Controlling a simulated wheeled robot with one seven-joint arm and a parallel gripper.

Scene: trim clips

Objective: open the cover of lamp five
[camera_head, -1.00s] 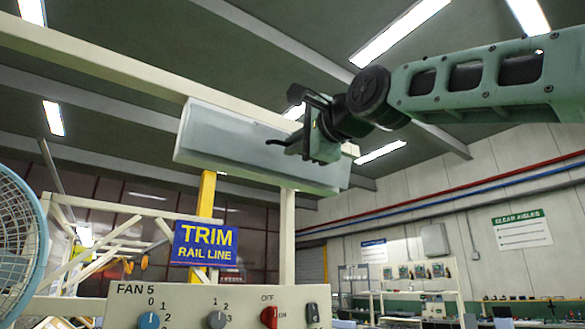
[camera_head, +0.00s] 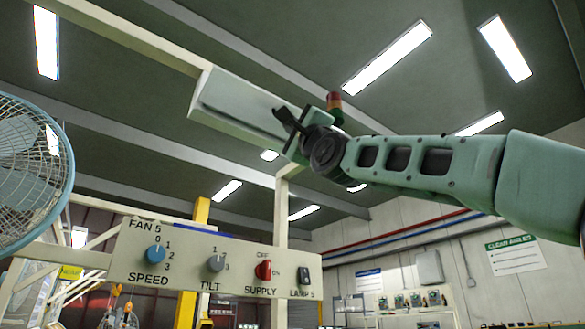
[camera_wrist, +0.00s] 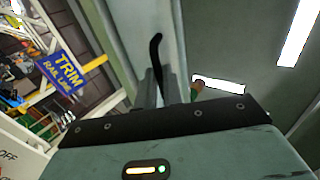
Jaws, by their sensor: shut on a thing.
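The lamp housing hangs under the overhead cream beam, with its long pale grey cover (camera_head: 240,103) slanting down to the right in the head view. I cannot tell how far the cover stands open. The LAMP 5 switch (camera_head: 305,275) is at the right end of the control panel (camera_head: 185,262).
The panel also carries a blue speed knob (camera_head: 155,254), a grey tilt knob (camera_head: 216,263) and a red supply switch (camera_head: 263,270). A blue fan (camera_head: 28,165) stands at the left. A cream post (camera_head: 281,210) stands below the lamp.

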